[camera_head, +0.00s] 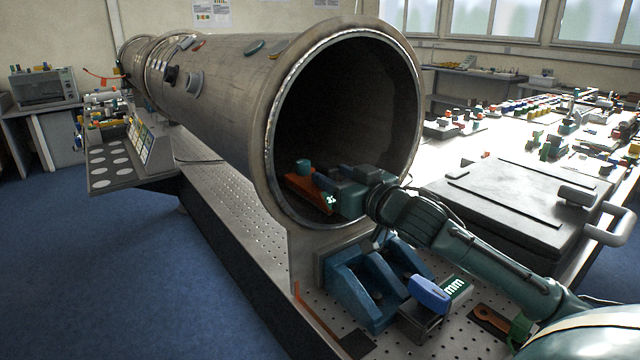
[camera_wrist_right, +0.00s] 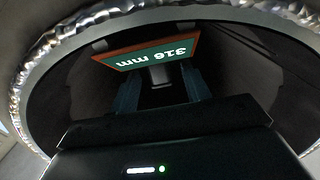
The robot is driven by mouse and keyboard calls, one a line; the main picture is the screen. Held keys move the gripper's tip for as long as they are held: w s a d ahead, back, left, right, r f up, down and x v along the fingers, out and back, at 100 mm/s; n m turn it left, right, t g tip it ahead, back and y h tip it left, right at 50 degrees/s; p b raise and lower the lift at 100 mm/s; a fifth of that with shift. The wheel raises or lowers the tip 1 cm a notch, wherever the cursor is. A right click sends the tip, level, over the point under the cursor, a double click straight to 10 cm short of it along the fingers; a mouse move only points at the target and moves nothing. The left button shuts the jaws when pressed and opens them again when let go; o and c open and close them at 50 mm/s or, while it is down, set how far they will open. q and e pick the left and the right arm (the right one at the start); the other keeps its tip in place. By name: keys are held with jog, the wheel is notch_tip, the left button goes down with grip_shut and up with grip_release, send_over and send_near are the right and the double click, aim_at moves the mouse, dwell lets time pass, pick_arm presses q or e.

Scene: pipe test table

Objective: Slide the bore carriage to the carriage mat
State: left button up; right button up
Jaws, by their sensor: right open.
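The bore carriage (camera_head: 303,189) is an orange piece with a teal knob, just inside the mouth of the large metal pipe (camera_head: 235,75). My right gripper (camera_head: 327,190) reaches into the mouth beside it and hides part of it. In the right wrist view an orange-edged plate (camera_wrist_right: 150,52) reads "316 mm" upside down. A grey post below it stands between the two open fingers of my right gripper (camera_wrist_right: 160,85); contact cannot be told. I cannot identify the carriage mat with certainty. My left gripper is out of view.
Blue brackets (camera_head: 368,290), a blue-topped block (camera_head: 430,293) and a green "mm" label (camera_head: 455,287) sit below the mouth. A grey lidded case (camera_head: 520,205) and a cluttered bench are to the right.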

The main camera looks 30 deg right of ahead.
jog(key=shift+w+a+p, duration=0.15)
jog(key=shift+w+p, duration=0.15)
jog(key=shift+w, duration=1.25)
jog(key=shift+c, duration=0.4)
grip_shut()
